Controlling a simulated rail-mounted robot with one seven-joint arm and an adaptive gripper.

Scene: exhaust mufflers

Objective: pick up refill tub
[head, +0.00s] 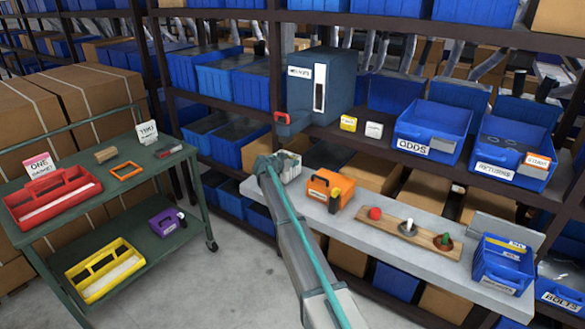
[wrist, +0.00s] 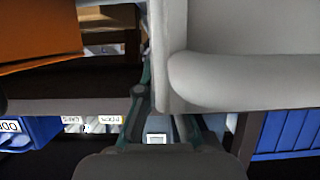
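A small pale grey-white tub (head: 292,167), which looks like the refill tub, stands at the left end of the grey shelf top. My gripper (head: 268,163) is at its left side and partly covers it. In the wrist view a large pale grey wall with a rounded edge (wrist: 250,80) fills the upper right, very close; it looks like the tub's. My teal fingers (wrist: 168,115) show beside and below this wall, which hides part of them. Whether they press on it cannot be told.
An orange caddy (head: 329,190) stands just right of the tub. A wooden board (head: 390,228) with knobs and a blue bin (head: 503,265) are farther right. A blue cabinet (head: 320,85) stands behind. A green cart (head: 125,185) is left.

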